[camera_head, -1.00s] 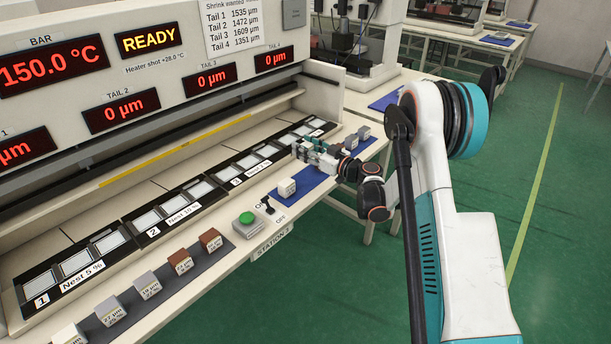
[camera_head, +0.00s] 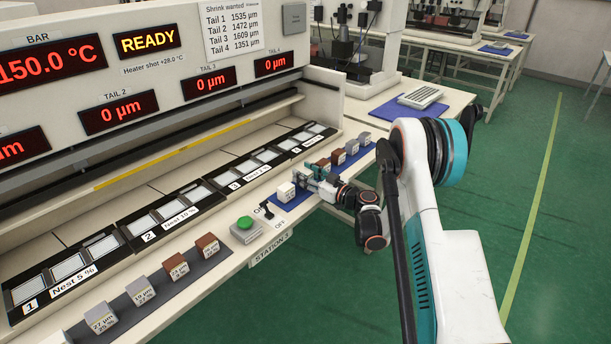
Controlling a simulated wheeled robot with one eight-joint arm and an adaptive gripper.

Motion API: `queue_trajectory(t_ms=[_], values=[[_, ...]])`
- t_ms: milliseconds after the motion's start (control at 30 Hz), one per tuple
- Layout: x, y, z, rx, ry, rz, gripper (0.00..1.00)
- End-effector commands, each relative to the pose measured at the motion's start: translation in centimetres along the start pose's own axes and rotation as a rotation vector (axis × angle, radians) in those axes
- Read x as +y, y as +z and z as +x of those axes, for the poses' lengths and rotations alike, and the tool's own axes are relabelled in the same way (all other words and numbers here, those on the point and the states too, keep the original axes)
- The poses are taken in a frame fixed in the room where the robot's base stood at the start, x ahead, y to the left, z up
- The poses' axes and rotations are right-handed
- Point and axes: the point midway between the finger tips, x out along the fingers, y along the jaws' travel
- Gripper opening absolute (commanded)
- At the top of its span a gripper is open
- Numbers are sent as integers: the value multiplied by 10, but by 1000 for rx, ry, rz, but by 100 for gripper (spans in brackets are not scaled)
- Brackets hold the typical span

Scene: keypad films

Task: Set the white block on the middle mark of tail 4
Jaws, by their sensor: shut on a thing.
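The white block (camera_head: 286,191) stands at the near left end of the blue mat (camera_head: 290,204), at the front of the bench. My gripper (camera_head: 298,181) is at its right side, low over the mat, with its jaws shut on the block; the fingers partly hide the contact. The block looks upright and appears to be on the mat. The tail 4 nest (camera_head: 296,150) is the farthest black plate in the row, behind my gripper. Its pale windows show, but its middle mark is too small to make out.
Several brown and grey blocks (camera_head: 338,157) stand on the mat beyond my gripper. More labelled blocks (camera_head: 179,267) stand on a grey mat at left. A green button (camera_head: 245,223) and a switch (camera_head: 267,211) are near the white block. The machine's front overhangs the nests.

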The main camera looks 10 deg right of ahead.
Motion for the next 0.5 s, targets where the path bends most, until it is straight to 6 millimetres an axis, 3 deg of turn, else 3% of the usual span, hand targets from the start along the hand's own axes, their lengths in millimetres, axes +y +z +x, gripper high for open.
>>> queue_trajectory(t_ms=[133, 167, 233, 500], values=[[0, 4, 0, 0, 0, 0, 11], [0, 4, 0, 0, 0, 0, 47], [0, 3, 0, 0, 0, 0, 61], [0, 3, 0, 0, 0, 0, 61]])
